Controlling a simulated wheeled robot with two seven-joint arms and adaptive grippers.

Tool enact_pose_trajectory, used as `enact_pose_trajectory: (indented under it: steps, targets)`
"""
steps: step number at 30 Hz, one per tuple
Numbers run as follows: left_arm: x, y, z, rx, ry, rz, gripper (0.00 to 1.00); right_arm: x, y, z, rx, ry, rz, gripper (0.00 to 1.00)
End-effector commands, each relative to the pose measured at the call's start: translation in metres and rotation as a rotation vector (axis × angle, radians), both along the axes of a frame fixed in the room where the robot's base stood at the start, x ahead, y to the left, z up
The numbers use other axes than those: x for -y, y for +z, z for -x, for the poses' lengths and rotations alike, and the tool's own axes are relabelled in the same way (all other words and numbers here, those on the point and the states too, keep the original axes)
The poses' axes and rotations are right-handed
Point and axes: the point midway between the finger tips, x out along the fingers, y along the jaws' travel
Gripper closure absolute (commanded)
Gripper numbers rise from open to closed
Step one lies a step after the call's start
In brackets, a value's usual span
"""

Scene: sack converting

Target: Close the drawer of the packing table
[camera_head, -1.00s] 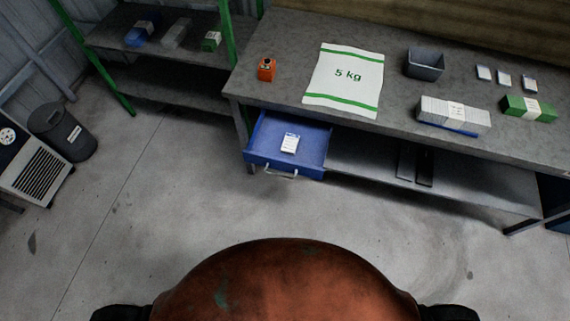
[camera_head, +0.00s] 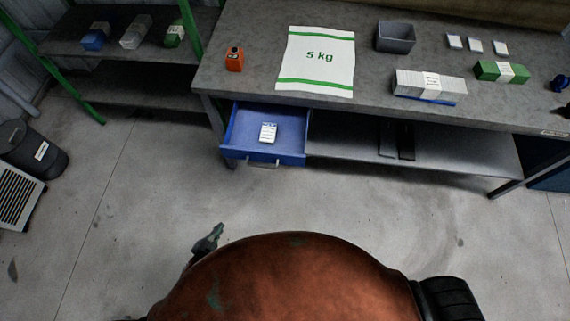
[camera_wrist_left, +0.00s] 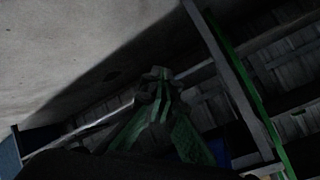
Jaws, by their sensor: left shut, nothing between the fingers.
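The blue drawer (camera_head: 240,133) of the packing table (camera_head: 255,82) is pulled out at the table's left end. A small white labelled pack (camera_head: 268,132) lies inside. My left gripper (camera_head: 217,230) shows low in the head view, over the floor, short of the drawer and apart from it. It is shut and empty. In the dark left wrist view its green fingers (camera_wrist_left: 158,80) come together. My right gripper is not in view.
On the tabletop are an orange device (camera_head: 234,59), a 5 kg sack (camera_head: 316,70), a grey bin (camera_head: 396,37) and several packs. A green-framed shelf (camera_head: 75,48) stands at the left. The floor (camera_head: 140,200) before the drawer is clear.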

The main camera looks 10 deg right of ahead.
Motion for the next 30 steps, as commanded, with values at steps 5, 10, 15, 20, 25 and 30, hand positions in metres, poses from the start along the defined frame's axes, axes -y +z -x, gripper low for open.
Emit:
enact_pose_trajectory:
  steps: [5,10,15,20,25,30]
  targets:
    - [0.103,0.138,-0.072,0.441,-0.404,-0.094,1.0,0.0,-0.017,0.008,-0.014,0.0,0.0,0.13]
    - [0.184,0.24,-0.065,0.782,-0.709,-0.175,1.0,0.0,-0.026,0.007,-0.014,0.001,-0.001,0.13]
    - [0.22,0.284,-0.046,0.948,-0.853,-0.219,1.0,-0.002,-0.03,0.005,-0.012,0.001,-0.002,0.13]
    - [0.234,0.289,-0.048,0.97,-0.87,-0.224,1.0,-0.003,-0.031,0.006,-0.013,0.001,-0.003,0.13]
    - [0.259,0.289,-0.064,0.969,-0.867,-0.221,1.0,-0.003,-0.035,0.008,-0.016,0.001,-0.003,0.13]
    - [0.29,0.288,-0.082,0.967,-0.866,-0.221,1.0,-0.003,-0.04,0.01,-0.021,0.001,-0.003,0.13]
